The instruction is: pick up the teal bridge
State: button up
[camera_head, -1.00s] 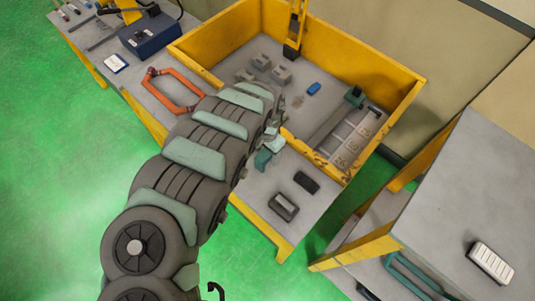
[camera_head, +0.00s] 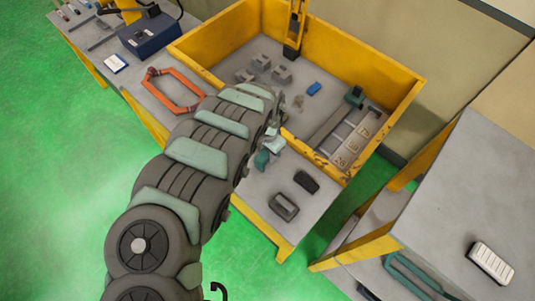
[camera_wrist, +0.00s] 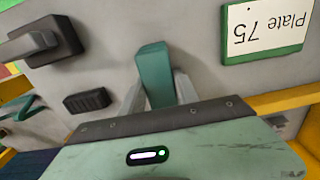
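The teal bridge (camera_wrist: 154,72) shows in the wrist view as an upright-looking teal block between the two light grey fingers of my gripper (camera_wrist: 158,90). The fingers press close along both its sides, so the gripper looks shut on it. Its lower part is hidden behind the gripper's body. In the head view a small teal piece (camera_head: 262,160) shows just below the pale end of my gripper (camera_head: 274,144), over the table's front strip. Whether it touches the table cannot be told.
Two dark blocks (camera_head: 284,206) (camera_head: 306,182) lie nearby on the grey table. A "Plate 75" card (camera_wrist: 265,28) lies on the other side. A yellow-walled bin (camera_head: 395,110) holds several grey parts and a blue piece. An orange frame (camera_head: 172,88) lies at left.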

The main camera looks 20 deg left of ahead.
grip_shut()
dwell(0.5)
